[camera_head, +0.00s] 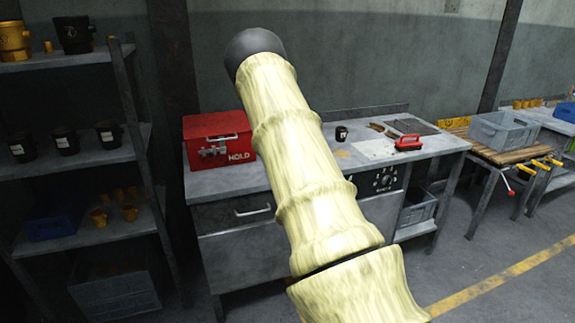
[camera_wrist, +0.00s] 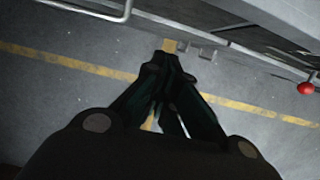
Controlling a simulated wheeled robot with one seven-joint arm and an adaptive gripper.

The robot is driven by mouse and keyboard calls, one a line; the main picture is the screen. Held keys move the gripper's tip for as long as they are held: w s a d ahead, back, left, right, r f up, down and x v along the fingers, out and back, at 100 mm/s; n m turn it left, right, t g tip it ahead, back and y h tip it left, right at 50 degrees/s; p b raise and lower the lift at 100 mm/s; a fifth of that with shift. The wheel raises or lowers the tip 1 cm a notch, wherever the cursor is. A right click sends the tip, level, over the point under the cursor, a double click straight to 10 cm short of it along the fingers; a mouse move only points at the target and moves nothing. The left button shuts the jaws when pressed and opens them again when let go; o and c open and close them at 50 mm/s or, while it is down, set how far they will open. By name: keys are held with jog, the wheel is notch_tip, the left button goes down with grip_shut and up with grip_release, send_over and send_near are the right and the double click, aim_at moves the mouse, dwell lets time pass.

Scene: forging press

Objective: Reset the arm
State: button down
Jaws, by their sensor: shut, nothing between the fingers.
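My gripper (camera_wrist: 166,62) shows in the wrist view with its dark fingers together and nothing between them. It points down over the grey floor and a yellow floor line (camera_wrist: 75,64). In the head view my arm, in a pale yellow cover, rises across the middle of the picture, with a dark rounded part at its top. My gripper cannot be seen in the head view. The arm hides part of the steel workbench (camera_head: 230,181) behind it.
On the workbench are a red HOLD box (camera_head: 218,140), a black cup (camera_head: 341,134) and a red-handled tool (camera_head: 408,143). Shelves with black pots (camera_head: 66,141) stand left. A grey crate (camera_head: 503,131) sits on a slatted table at right. Floor at lower right is clear.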

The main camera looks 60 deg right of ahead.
jog(key=shift+s+r, duration=0.1)
jog(key=shift+r, duration=0.1)
jog(key=s+a+f+n+g+h, duration=0.1)
jog(key=s+a+f+n, duration=0.2)
jog(key=a+f+n, duration=0.5)
jog(key=s+a+f+n+g, duration=0.1)
jog(key=s+a+f+n, duration=0.4)
jog(key=a, duration=0.6)
jog(key=s+a+f+n+g+h, duration=0.1)
jog(key=s+a+f+n, duration=0.1)
jog(key=a+f+n, duration=0.6)
jog(key=s+a+f+n+y, duration=0.1)
jog(key=s+a+n, duration=0.5)
jog(key=a, duration=0.5)
jog(key=s+a+f+n+y, duration=0.1)
jog(key=s+a+n, duration=0.6)
jog(key=a, duration=0.4)
jog(key=s+a+f+n+y, duration=0.1)
jog(key=s+a+n, duration=0.6)
jog(key=a, duration=0.4)
jog(key=shift+f+n+t+y, duration=0.2)
jog(key=shift+n+t+y, duration=0.2)
jog(key=shift+n, duration=0.5)
jog(key=shift+s+d, duration=0.1)
